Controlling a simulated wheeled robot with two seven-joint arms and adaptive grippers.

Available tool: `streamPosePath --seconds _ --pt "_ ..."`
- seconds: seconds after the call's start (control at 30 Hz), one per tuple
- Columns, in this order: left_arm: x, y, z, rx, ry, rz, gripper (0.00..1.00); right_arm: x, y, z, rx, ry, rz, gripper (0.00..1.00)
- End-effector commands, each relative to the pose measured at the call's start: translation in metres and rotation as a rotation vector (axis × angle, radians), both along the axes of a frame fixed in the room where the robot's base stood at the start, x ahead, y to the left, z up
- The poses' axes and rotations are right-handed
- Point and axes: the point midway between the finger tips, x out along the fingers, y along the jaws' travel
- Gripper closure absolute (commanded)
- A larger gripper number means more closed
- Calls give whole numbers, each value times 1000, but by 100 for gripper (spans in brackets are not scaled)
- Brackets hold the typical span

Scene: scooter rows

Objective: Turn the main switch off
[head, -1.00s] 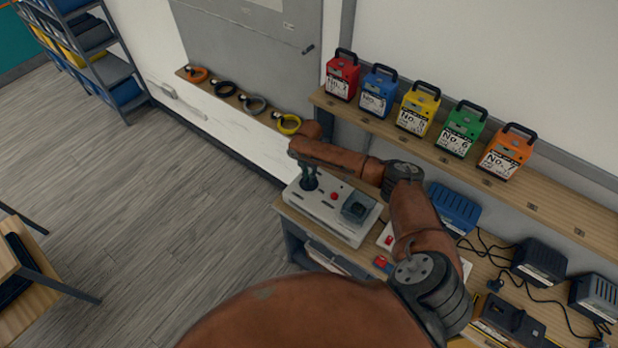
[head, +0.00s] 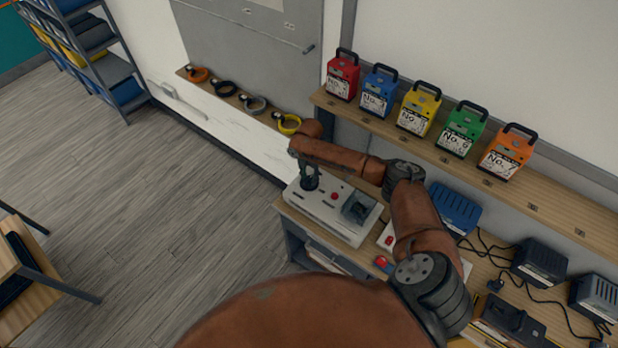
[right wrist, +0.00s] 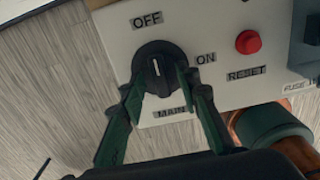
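The main switch (right wrist: 157,70) is a black round knob with a white mark, on a pale control box (head: 334,212). In the right wrist view its mark stands nearly upright, toward the OFF label (right wrist: 147,20); the ON label (right wrist: 206,58) is to its right. My right gripper (right wrist: 160,84) has its two dark green fingers apart, one on each side of the knob's lower part. I cannot tell whether they touch it. In the head view the right gripper (head: 309,177) points down over the box's left end. My left gripper is not in view.
A red reset button (right wrist: 248,42) sits right of the switch. A shelf (head: 450,157) behind carries several coloured numbered packs. Chargers with cables (head: 540,262) stand on the bench at right. Open floor (head: 170,200) lies to the left.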

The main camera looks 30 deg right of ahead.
Motion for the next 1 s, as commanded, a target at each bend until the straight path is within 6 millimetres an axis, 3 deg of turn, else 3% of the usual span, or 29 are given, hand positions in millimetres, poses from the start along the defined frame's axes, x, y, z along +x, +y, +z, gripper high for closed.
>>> streamPosePath --seconds 0.53,0.7,1.0 --pt "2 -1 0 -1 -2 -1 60 1 0 100 0 -2 2 70" --pt "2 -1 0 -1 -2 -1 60 1 0 113 0 -1 2 70" --pt "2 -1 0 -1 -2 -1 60 1 0 115 0 -1 1 70"
